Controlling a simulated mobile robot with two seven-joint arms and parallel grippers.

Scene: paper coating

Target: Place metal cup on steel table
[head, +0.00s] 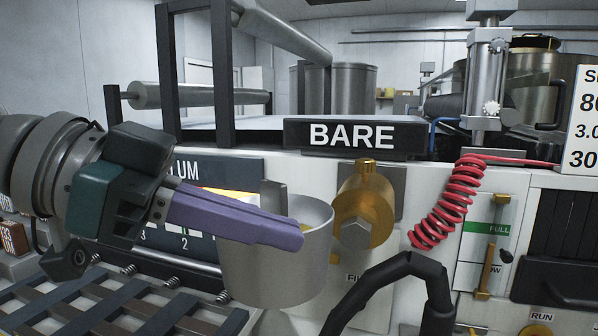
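The metal cup (275,275) is a plain grey cylinder, tilted a little, in the lower middle of the head view. It appears to hang in front of the machine's white panel, and I see no surface touching its base. My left gripper (285,232) comes in from the left. Its purple fingers reach across the cup's rim and appear shut on its wall. The fingers hide part of the rim, and the far finger is mostly covered. I cannot pick out the steel table with certainty. My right gripper is not in view.
A brass valve (364,208) sits just right of the cup. A slatted metal grate (130,300) lies at lower left. A black hose (400,272) curves at the lower middle, and a coiled red hose (442,210) hangs to its right. The BARE sign (352,137) is above.

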